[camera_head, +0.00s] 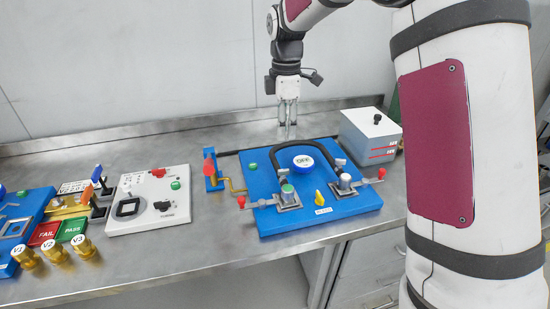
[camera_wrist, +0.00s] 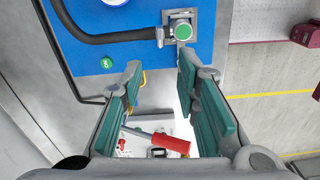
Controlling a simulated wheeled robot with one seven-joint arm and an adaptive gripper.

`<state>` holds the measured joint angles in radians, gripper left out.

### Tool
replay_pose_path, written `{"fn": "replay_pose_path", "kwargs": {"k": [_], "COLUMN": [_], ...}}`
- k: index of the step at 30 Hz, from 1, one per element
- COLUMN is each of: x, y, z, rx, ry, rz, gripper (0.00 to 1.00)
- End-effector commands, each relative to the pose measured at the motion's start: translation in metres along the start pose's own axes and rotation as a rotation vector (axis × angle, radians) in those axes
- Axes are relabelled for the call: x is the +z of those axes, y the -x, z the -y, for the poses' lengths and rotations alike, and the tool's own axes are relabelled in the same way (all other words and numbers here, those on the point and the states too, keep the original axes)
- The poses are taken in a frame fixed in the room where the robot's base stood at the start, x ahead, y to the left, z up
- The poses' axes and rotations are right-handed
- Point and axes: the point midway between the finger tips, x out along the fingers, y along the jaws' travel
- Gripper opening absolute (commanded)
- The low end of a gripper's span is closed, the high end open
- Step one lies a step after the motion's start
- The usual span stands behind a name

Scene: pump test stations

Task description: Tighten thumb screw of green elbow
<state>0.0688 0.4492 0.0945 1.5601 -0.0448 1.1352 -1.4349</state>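The green elbow (camera_head: 287,190), a grey fitting with a green top, sits in a metal clamp at the front left of the blue board. It also shows at the top of the wrist view (camera_wrist: 183,31). Its thumb screw looks to be the small grey tab (camera_head: 283,173) beside it, also visible in the wrist view (camera_wrist: 160,36). A black hose (camera_head: 258,155) runs to the elbow. My gripper (camera_head: 288,130) hangs near the back of the blue board, apart from the elbow. In the wrist view its fingers (camera_wrist: 158,72) are spread with nothing held between them.
The blue board (camera_head: 345,207) carries a second clamped elbow (camera_head: 345,182), a round gauge (camera_head: 303,161) and a yellow knob (camera_head: 320,197). A red-handled valve (camera_head: 209,165) stands left, a grey box (camera_head: 370,137) back right. A white meter panel (camera_head: 150,200) stands further left.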

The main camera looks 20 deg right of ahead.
Motion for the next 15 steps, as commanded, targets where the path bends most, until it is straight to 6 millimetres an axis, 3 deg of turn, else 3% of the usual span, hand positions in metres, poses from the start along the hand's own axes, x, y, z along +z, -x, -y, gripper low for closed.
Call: {"fn": "replay_pose_path", "kwargs": {"k": [5, 15], "x": [0.000, 0.000], "y": [-0.017, -0.083], "z": [0.000, 0.002], "rx": [-0.003, -0.004], "ry": [0.003, 0.002], "rz": [0.000, 0.001], "gripper": [0.29, 0.29]}}
